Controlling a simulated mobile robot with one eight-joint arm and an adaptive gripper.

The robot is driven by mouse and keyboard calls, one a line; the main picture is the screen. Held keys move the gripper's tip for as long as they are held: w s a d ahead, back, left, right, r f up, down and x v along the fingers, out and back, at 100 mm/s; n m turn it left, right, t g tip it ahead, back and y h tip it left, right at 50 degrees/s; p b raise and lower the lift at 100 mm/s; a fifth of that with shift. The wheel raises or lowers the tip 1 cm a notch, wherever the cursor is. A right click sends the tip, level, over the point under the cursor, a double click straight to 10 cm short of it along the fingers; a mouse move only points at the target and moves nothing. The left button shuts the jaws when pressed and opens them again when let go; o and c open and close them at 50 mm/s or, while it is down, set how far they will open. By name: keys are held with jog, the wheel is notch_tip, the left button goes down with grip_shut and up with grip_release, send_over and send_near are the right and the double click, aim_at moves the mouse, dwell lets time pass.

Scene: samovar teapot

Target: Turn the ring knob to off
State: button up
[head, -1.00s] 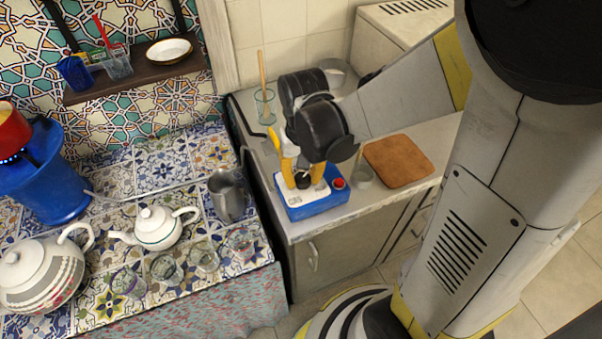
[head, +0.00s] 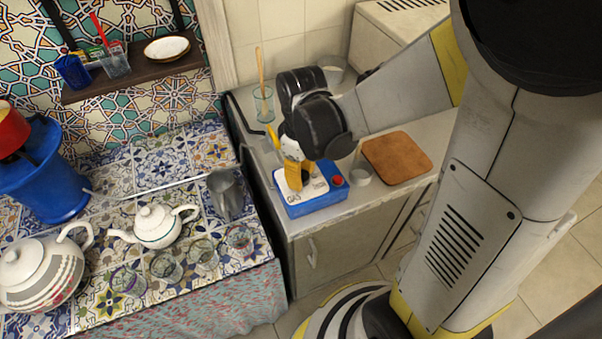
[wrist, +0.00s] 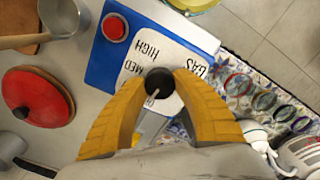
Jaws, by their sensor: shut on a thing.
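The gas control box (head: 315,203) is blue with a white top plate and stands on the counter. It also shows in the wrist view (wrist: 104,62), where its plate (wrist: 160,50) reads GAS, HIGH and MED. The ring knob (wrist: 158,80) is round and black with a pale pointer line, which slants toward the lower left in the wrist view. My gripper (wrist: 158,88) has yellow fingers on either side of the knob, shut on it. In the head view my gripper (head: 300,180) points down onto the plate and hides most of the knob.
A red button (head: 338,181) is on the box near the knob. A small metal pot (head: 361,172) and a brown board (head: 397,158) lie to the right. A glass with a wooden spoon (head: 263,104) stands behind. A tiled table with a white teapot (head: 156,226) is at left.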

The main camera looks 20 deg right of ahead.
aim_at(302, 176)
jog(key=shift+n, duration=0.6)
jog(key=o, duration=1.2)
jog(key=shift+o, duration=0.2)
jog(key=shift+r, duration=0.1)
notch_tip(302, 176, up, 12)
jog(key=shift+s, duration=0.1)
